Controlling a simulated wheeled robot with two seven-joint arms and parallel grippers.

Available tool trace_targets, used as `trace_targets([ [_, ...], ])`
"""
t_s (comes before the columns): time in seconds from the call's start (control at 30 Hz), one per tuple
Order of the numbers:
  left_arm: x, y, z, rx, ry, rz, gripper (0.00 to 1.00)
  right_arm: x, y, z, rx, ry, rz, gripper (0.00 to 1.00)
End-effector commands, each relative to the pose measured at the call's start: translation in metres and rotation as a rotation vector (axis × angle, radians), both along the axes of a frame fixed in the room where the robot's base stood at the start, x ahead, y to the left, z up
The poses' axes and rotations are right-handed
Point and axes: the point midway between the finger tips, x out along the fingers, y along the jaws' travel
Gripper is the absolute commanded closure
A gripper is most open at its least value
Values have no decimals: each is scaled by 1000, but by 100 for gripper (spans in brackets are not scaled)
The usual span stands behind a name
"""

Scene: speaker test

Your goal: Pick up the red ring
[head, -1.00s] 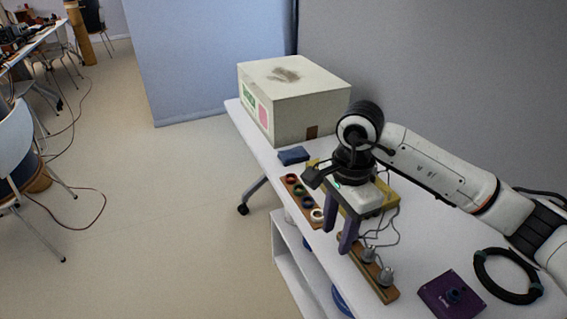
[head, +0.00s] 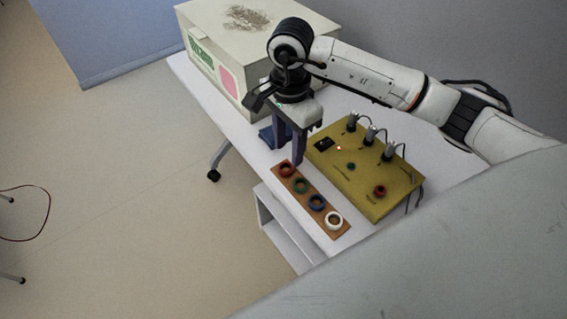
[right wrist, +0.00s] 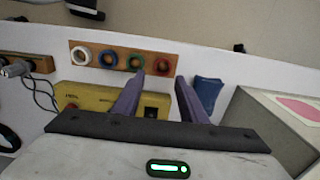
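The red ring (head: 286,169) lies at the far end of a brown wooden board (head: 325,206), in a row with a green ring (head: 301,186), a blue ring (head: 317,202) and a white ring (head: 333,220). My right gripper (head: 288,152) points down close to the red ring. In the right wrist view, the red ring (right wrist: 158,62) shows just beyond and between the fingertips of my right gripper (right wrist: 161,77). The fingers are apart with nothing between them. The height of the tips above the board is hard to tell. My left gripper is not in view.
A yellow box (head: 342,179) with plugs and cables stands right of the board. A dark blue object (head: 267,136) lies behind the fingers. A large pale box (head: 240,45) stands at the table's far end.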

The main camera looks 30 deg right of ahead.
Motion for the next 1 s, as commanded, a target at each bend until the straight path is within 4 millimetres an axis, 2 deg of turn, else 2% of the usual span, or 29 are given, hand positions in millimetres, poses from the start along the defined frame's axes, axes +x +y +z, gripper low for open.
trace_targets([
  [0.23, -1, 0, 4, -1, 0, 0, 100, 0, 2, -21, 1, 3, 0, 61],
  [0.5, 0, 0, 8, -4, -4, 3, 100, 2, 4, -58, 1, 2, 0, 61],
  [0.8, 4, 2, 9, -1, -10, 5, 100, 3, 4, -63, 0, -2, 0, 61],
  [0.93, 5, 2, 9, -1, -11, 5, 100, 3, 4, -63, 0, -1, 0, 83],
  [1.0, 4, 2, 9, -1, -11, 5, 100, 3, 4, -63, -1, -1, 0, 84],
])
